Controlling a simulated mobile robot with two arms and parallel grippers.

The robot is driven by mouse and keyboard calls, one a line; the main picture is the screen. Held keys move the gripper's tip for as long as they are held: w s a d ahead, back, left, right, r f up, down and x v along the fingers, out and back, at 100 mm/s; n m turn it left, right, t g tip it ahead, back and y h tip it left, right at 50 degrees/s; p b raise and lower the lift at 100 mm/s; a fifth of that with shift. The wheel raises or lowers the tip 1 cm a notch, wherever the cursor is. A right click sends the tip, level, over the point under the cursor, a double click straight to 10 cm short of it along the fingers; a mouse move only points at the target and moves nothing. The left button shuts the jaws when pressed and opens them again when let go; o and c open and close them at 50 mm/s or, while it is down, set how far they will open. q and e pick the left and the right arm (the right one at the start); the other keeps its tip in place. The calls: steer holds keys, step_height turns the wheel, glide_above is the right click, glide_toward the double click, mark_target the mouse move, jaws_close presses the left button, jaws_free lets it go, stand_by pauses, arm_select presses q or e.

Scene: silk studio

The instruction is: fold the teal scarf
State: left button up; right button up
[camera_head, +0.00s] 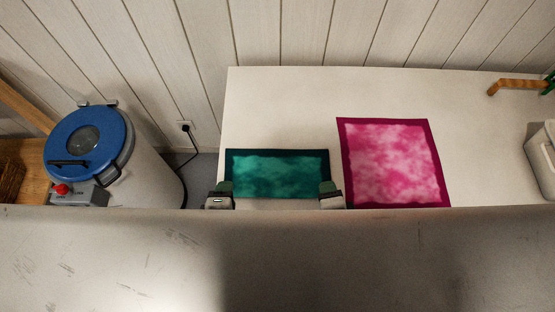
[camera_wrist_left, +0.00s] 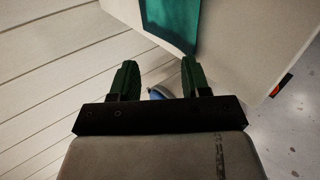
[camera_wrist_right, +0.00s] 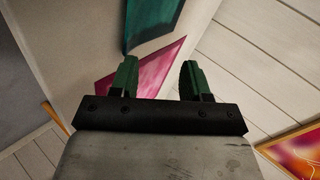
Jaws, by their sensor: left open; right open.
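The teal scarf (camera_head: 277,174) lies on the white table as a wide, short rectangle with a darker border. Whether it is in one layer or more I cannot tell. My left gripper (camera_head: 225,187) is at its near left corner and my right gripper (camera_head: 327,188) at its near right corner. Both are open and hold nothing. In the left wrist view the scarf (camera_wrist_left: 172,20) shows beyond the open fingers (camera_wrist_left: 157,80). In the right wrist view the scarf (camera_wrist_right: 150,20) shows above the open fingers (camera_wrist_right: 158,80). My own body hides the table's near edge.
A pink scarf (camera_head: 392,162) lies flat just right of the teal one. The white table (camera_head: 285,105) is clear behind the teal scarf. A steamer-like pot with a blue lid (camera_head: 100,135) stands left of the table. A pale container (camera_head: 543,155) and wooden handle (camera_head: 512,86) are at far right.

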arm_select(q)
steer(key=s+r, duration=0.4)
steer(key=r, duration=0.1)
arm_select(e)
steer(key=s+r, duration=0.4)
steer(key=r, duration=0.1)
